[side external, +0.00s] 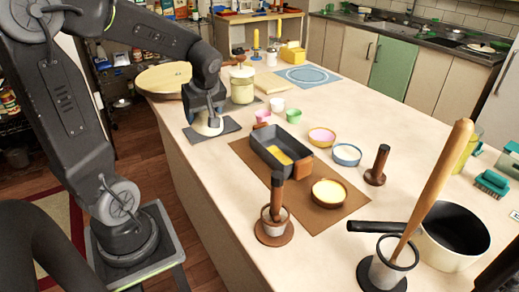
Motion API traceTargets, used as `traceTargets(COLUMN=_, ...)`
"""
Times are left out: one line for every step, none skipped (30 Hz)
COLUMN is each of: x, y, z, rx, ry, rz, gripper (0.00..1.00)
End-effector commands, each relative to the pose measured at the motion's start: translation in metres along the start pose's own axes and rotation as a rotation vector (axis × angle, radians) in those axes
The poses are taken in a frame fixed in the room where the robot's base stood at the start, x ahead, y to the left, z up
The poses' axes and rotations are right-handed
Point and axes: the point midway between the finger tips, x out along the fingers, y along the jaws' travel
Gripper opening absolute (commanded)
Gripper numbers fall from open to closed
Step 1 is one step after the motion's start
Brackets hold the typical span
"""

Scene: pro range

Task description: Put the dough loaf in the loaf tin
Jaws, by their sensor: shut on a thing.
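The loaf tin (262,151) is a dark grey oblong tin on a brown mat near the middle of the side external view. A yellow patch shows on its inside floor. My gripper (208,122) points down left of and behind the tin, over a dark grey mat. It is shut on a pale cream lump, which looks like the dough loaf (203,130). The lump is low, at or just above the mat; I cannot tell whether it touches. My fingers hide part of it.
Small cups (293,116) and bowls stand behind the tin.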

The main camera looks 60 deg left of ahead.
Motion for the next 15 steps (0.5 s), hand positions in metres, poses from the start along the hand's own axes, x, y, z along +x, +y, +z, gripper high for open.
traceTargets(x=-0.002, y=0.018, z=-0.004, rx=0.003, ry=0.000, rz=0.002, gripper=0.35)
traceTargets(x=-0.004, y=0.028, z=-0.006, rx=0.004, ry=0.000, rz=0.001, gripper=0.35)
traceTargets(x=-0.005, y=0.040, z=-0.009, rx=0.004, ry=-0.001, rz=0.000, gripper=0.35)
traceTargets(x=-0.006, y=0.050, z=-0.010, rx=0.004, ry=0.000, rz=0.001, gripper=0.35)
traceTargets(x=-0.008, y=0.058, z=-0.012, rx=0.004, ry=-0.001, rz=0.000, gripper=0.35)
traceTargets(x=-0.009, y=0.069, z=-0.013, rx=0.002, ry=0.000, rz=0.001, gripper=0.35)
traceTargets(x=-0.010, y=0.076, z=-0.014, rx=0.002, ry=0.000, rz=0.001, gripper=0.35)
traceTargets(x=-0.010, y=0.083, z=-0.014, rx=0.003, ry=-0.001, rz=0.000, gripper=0.35)
traceTargets(x=-0.011, y=0.090, z=-0.015, rx=0.002, ry=-0.001, rz=0.001, gripper=0.35)
traceTargets(x=-0.011, y=0.095, z=-0.015, rx=0.002, ry=-0.001, rz=0.001, gripper=0.35)
traceTargets(x=-0.012, y=0.099, z=-0.015, rx=0.001, ry=-0.001, rz=0.001, gripper=0.35)
traceTargets(x=-0.012, y=0.104, z=-0.014, rx=0.001, ry=-0.001, rz=0.000, gripper=0.35)
traceTargets(x=-0.012, y=0.107, z=-0.014, rx=0.001, ry=-0.001, rz=0.001, gripper=0.35)
traceTargets(x=-0.012, y=0.110, z=-0.012, rx=0.001, ry=-0.001, rz=0.001, gripper=0.35)
traceTargets(x=-0.011, y=0.113, z=-0.009, rx=0.002, ry=-0.002, rz=0.000, gripper=0.35)
